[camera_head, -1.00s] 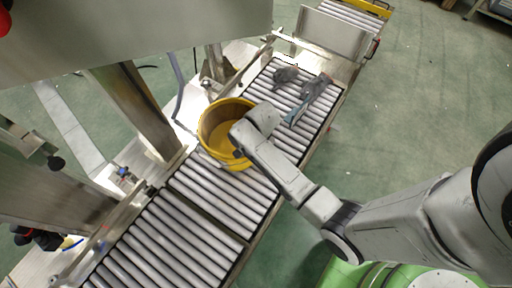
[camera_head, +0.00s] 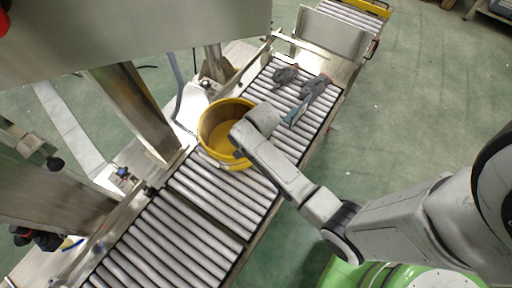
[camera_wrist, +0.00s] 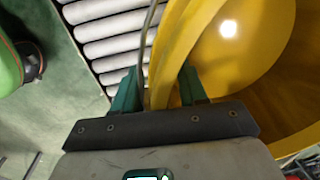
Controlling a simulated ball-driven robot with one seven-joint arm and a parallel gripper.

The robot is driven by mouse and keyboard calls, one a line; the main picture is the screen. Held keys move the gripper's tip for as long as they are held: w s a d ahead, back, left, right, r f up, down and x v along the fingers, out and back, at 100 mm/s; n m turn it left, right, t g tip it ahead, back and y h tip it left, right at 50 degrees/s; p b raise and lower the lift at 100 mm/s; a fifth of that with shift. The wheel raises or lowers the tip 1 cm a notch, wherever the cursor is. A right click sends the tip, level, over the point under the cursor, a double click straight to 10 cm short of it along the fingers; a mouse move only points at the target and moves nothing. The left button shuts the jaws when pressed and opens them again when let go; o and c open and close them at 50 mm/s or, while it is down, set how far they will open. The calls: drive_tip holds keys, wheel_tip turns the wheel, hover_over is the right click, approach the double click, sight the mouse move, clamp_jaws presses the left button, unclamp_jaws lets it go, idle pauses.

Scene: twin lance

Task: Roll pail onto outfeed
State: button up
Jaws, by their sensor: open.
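The yellow pail (camera_head: 213,122) stands open-topped on the roller conveyor (camera_head: 205,235). In the wrist view the pail (camera_wrist: 240,55) fills the right side, with its wall running between my fingers and its inside visible. My gripper (camera_wrist: 157,88) is open, with one green finger on each side of the pail's wall at the rim. In the head view my gripper (camera_head: 240,148) is at the pail's right side, mostly hidden under my wrist. A thin wire bail shows beside the wall in the wrist view. The conveyor continues to the far right, past a metal plate (camera_head: 333,36).
Two dark grey tools (camera_head: 314,88) (camera_head: 286,75) lie on the rollers beyond the pail. A metal frame with posts (camera_head: 135,110) stands along the conveyor's left side. More rollers (camera_head: 350,14) lie beyond the metal plate.

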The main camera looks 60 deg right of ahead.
wheel_tip(320, 180, up, 11)
drive_tip(key=p, duration=0.3)
drive_tip(key=shift+s, duration=0.45)
drive_tip(key=s+a+r+n+p, duration=0.3)
drive_tip(key=s+r+n+p, duration=0.1)
drive_tip(key=s+r+n, duration=0.3)
drive_tip(key=s+a+r+n+p, duration=0.3)
drive_tip(key=s+r+n, duration=0.3)
drive_tip(key=n, duration=0.4)
drive_tip(key=shift+s+r+p, duration=0.4)
drive_tip(key=shift+r+p, duration=0.05)
drive_tip(key=shift+p, duration=0.4)
